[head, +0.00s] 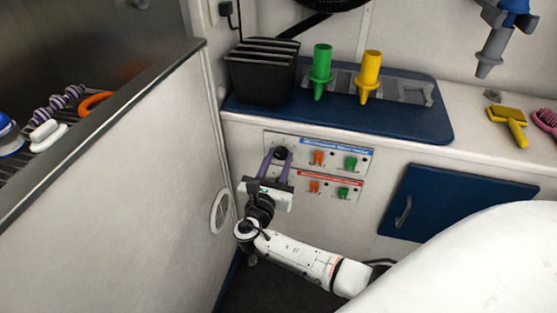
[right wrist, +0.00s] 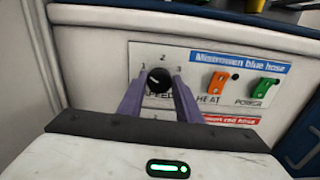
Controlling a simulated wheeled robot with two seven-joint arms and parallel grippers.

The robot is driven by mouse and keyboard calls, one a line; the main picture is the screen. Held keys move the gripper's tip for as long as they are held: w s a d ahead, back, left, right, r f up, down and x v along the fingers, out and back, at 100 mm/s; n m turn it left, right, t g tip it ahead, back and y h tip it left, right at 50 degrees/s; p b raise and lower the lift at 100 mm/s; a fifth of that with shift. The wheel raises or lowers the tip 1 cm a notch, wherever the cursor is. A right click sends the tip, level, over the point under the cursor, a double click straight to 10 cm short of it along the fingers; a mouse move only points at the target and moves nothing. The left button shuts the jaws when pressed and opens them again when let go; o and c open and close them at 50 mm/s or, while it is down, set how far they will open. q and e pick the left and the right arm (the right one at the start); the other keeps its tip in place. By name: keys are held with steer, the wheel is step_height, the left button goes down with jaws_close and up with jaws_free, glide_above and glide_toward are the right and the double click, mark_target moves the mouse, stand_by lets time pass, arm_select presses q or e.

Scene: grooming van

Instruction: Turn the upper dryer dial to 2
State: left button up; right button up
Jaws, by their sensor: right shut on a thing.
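The upper dryer dial (head: 281,153) is a round black knob at the left end of the blue-labelled panel. In the right wrist view the dial (right wrist: 158,79) has the numbers 1, 2 and 3 around it: 1 at left, 2 on top, 3 at right. A small pale mark shows on the knob's upper left, too small to read surely. My right gripper (head: 278,163) is shut on the dial, its purple fingers on either side; it also shows in the right wrist view (right wrist: 158,92). The fingers partly cover the lettering below. My left gripper is not in view.
An orange heat switch (right wrist: 217,84) and a green power switch (right wrist: 263,91) sit right of the dial. A red-labelled panel (head: 330,175) lies below, its left part hidden by my gripper. A partition wall (head: 130,190) stands close at left; a blue cupboard door (head: 450,205) is at right.

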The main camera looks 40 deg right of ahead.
steer(key=shift+s+f+m+b, duration=0.1)
steer(key=shift+m+b, duration=0.25)
steer(key=shift+m, duration=0.55)
steer(key=m+b, duration=0.1)
steer(key=m, duration=0.2)
steer(key=shift+f+m+b, duration=0.1)
steer(key=shift+m+b, duration=0.2)
steer(key=m+b, duration=0.2)
steer(key=m, duration=0.1)
steer(key=shift+m+b, duration=0.6)
steer(key=shift+m, duration=0.6)
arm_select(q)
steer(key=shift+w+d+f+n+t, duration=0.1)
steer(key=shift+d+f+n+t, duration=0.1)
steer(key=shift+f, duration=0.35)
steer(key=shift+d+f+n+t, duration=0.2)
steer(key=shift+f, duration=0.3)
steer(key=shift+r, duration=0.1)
arm_select(e)
steer(key=shift+m, duration=0.3)
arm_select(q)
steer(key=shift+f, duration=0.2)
arm_select(e)
steer(key=o, duration=1)
